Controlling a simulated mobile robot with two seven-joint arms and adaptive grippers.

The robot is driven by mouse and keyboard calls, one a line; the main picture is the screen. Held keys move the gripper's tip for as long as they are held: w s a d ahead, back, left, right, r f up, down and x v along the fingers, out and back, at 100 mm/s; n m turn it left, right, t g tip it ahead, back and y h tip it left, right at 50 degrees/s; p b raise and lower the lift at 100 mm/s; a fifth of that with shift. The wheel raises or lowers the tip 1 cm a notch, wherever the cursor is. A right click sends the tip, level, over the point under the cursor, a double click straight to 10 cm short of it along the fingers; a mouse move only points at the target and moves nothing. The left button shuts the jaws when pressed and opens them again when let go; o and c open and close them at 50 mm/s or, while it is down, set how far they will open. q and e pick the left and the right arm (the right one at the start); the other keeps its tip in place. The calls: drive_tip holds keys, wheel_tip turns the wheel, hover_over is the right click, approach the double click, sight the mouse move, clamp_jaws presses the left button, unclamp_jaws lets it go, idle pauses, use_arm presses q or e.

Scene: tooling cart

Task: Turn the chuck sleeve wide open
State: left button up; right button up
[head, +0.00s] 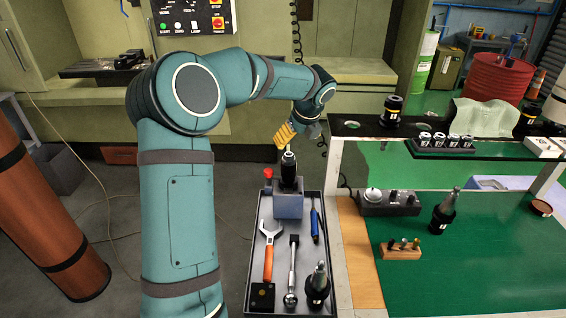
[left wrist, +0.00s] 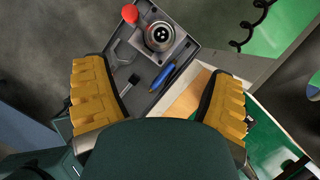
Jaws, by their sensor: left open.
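A black chuck (head: 289,170) stands upright in a grey-blue block (head: 288,206) at the far end of a tray. A pale tip shows at its top. In the left wrist view the chuck (left wrist: 160,36) is seen end-on, with a round metal ring and small bright spots at its centre. My left gripper (head: 284,134) has yellow fingers and is above the chuck, apart from it. In the left wrist view the open left gripper (left wrist: 157,72) has nothing between its fingers, and the chuck lies beyond the fingertips. My right gripper is not in view.
The grey tray (head: 252,252) holds an orange-handled wrench (head: 268,252), a ratchet (head: 292,270), a blue tool (head: 317,220) and a black toolholder (head: 318,286). A red knob (head: 268,173) is beside the block. A green-topped bench (head: 480,270) with a raised shelf stands to the right.

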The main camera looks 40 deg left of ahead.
sight(288, 165)
use_arm(q)
drive_tip(key=b+x, duration=0.1)
drive_tip(key=x, duration=1.2)
drive_tip(key=shift+f+b, duration=0.3)
drive_tip(key=c, duration=1.2)
